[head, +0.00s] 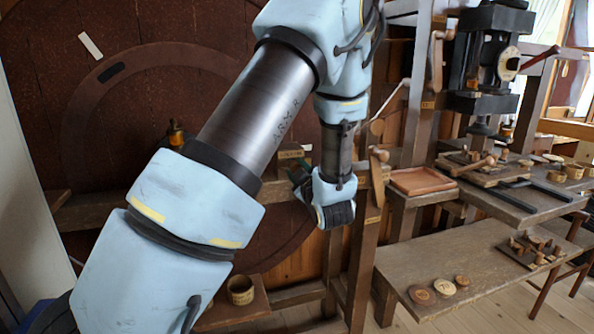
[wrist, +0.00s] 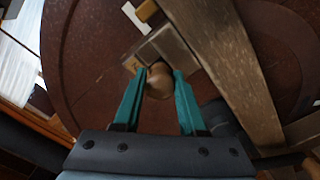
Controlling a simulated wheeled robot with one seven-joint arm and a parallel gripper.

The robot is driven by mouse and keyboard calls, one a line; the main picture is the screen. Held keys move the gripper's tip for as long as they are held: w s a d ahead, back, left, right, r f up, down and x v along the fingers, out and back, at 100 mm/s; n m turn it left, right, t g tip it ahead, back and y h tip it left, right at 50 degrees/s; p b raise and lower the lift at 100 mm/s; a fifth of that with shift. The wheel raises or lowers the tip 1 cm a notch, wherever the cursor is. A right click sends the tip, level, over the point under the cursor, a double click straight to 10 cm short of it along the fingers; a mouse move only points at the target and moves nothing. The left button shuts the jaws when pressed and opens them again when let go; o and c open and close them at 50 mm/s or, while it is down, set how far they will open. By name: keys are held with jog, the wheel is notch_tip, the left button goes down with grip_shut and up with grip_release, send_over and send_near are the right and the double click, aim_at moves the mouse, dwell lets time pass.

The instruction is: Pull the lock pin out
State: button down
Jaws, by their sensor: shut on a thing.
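A round wooden knob (wrist: 159,84), apparently the end of the lock pin, sits between the fingers of my gripper (wrist: 160,74) in the wrist view. The gripper is shut on it. Beyond the knob is a brown block (wrist: 168,45), beside a slanting wooden beam (wrist: 232,65). The knob hides any shaft, so I cannot tell how far it sits in the block. In the head view, my arm partly covers the gripper (head: 299,180); its green fingers show just below a small labelled block (head: 291,154). The knob is hidden there.
A large dark red wheel (head: 140,105) stands behind my arm. A wooden post (head: 364,250) is close to the right of my gripper. Farther right are a shallow tray (head: 421,181), a bench (head: 470,275) with round wooden pieces, and a dark press (head: 490,60).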

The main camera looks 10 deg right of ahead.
jog(key=s, duration=0.1)
jog(key=s+b, duration=0.1)
jog(key=s, duration=0.1)
jog(key=shift+s+d+f+b, duration=0.15)
jog(key=shift+d+b, duration=0.1)
jog(key=shift+b, duration=0.15)
jog(key=shift+c, duration=2.3)
grip_release()
jog(key=shift+s, duration=0.1)
